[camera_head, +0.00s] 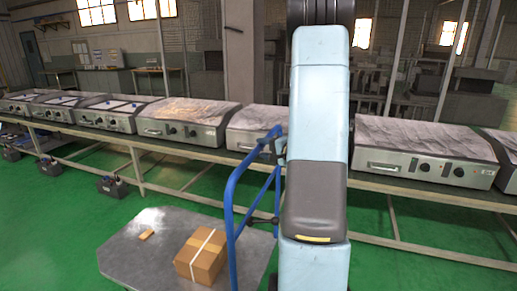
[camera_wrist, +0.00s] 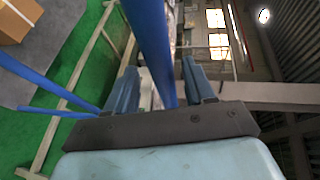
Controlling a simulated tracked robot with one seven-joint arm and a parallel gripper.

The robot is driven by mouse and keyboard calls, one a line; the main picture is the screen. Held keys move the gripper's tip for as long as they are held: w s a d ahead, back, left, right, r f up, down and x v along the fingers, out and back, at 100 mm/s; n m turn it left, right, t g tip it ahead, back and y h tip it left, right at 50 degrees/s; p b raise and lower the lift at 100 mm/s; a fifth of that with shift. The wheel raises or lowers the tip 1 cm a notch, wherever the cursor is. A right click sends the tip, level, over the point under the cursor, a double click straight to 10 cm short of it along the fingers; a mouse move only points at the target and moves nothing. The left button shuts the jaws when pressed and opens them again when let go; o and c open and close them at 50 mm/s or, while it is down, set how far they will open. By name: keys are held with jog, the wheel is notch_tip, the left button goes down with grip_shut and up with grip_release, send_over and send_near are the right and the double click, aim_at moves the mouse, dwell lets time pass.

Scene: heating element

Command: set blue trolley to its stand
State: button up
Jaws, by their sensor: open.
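The blue trolley has a tubular blue handle (camera_head: 231,205) and a grey flat platform (camera_head: 130,262). It stands on the green floor at the lower middle of the head view. In the wrist view, the blue handle bar (camera_wrist: 152,40) runs between the two fingers of my gripper (camera_wrist: 160,68). The fingers are open, one on each side of the bar, with no clear grip on it. In the head view my arm hides most of the gripper and the trolley's right part. I cannot pick out the trolley's stand.
A cardboard box (camera_head: 202,256) and a small brown item (camera_head: 147,234) lie on the platform. A long bench (camera_head: 160,146) with several metal heating units (camera_head: 425,150) crosses behind the trolley. Green floor (camera_head: 50,225) is free at the left.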

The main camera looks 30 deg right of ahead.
jog(key=v, duration=0.9)
jog(key=shift+s, duration=0.15)
jog(key=shift+f, duration=0.1)
